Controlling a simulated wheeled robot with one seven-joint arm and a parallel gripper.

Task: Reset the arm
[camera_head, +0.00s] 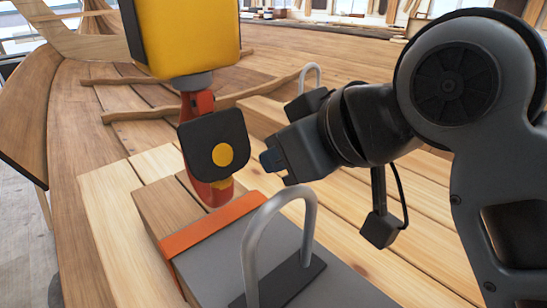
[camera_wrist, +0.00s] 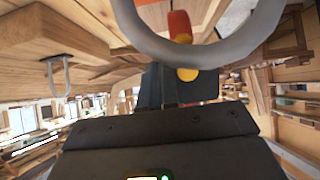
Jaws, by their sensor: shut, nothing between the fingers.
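My gripper (camera_head: 270,163) reaches in from the right in the head view, pointing left. It is shut and empty, in the air a little above the wooden planks. Its dark fingers also show in the wrist view (camera_wrist: 152,86). Just left of it in the head view is an upright orange-red tool with a yellow block (camera_head: 188,38) on top and a black plate (camera_head: 215,145) bearing a yellow disc. A narrow gap shows between the plate and my fingertips. The plate and disc appear beyond my fingers in the wrist view (camera_wrist: 187,76).
A grey box (camera_head: 215,272) with an orange edge and a grey hoop handle (camera_head: 253,240) stands in front, below my gripper. The hoop crosses the top of the wrist view (camera_wrist: 150,45). Another hoop (camera_head: 310,70) stands behind. Wooden planking (camera_head: 120,215) surrounds them; open floor lies far left.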

